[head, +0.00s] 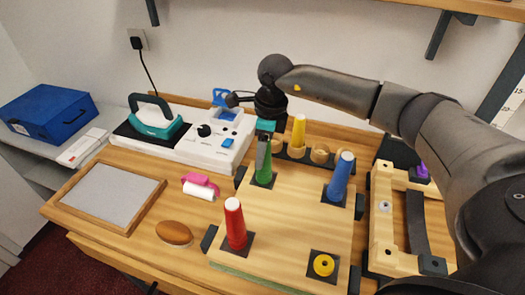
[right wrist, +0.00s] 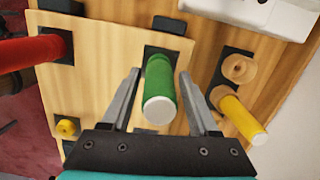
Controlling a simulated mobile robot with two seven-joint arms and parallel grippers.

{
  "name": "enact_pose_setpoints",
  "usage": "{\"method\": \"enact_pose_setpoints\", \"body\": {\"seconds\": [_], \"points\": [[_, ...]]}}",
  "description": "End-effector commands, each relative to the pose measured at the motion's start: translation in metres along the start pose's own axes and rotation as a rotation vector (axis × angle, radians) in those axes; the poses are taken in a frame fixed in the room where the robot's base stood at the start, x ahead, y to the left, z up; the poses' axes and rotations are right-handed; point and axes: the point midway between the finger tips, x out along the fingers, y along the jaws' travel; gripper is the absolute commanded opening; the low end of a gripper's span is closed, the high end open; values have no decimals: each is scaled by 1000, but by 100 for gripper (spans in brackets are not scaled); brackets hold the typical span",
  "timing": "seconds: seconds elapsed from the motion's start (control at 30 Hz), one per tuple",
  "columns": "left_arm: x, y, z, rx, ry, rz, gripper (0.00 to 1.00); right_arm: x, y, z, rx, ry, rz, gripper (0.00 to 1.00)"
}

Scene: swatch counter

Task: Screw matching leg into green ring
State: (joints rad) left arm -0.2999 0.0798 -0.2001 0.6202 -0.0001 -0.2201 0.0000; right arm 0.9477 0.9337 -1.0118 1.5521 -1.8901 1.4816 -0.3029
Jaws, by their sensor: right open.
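The green leg (head: 264,168) stands upright on a black square mount at the back left corner of the wooden board (head: 290,215). A green ring cannot be made out apart from it. My right gripper (head: 263,148) is above the leg, pointing down. In the right wrist view the open fingers (right wrist: 160,98) are either side of the green leg (right wrist: 159,88), with gaps visible. A red leg (head: 235,222) and a blue leg (head: 339,178) stand on other corners. A yellow ring (head: 323,265) sits empty at the front right corner. My left gripper is out of view.
A yellow leg (head: 299,132) stands in a rack with empty wooden holders (head: 319,153) behind the board. A white machine (head: 205,148) and a teal iron (head: 155,122) are at the back left. A wooden fixture (head: 384,222) is to the right.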

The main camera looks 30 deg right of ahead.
Motion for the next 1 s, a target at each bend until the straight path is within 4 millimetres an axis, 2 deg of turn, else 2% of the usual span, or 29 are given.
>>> {"method": "enact_pose_setpoints", "body": {"seconds": [1.0], "points": [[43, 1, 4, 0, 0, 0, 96, 2, 4, -2, -1103, 1, 135, 61]]}}
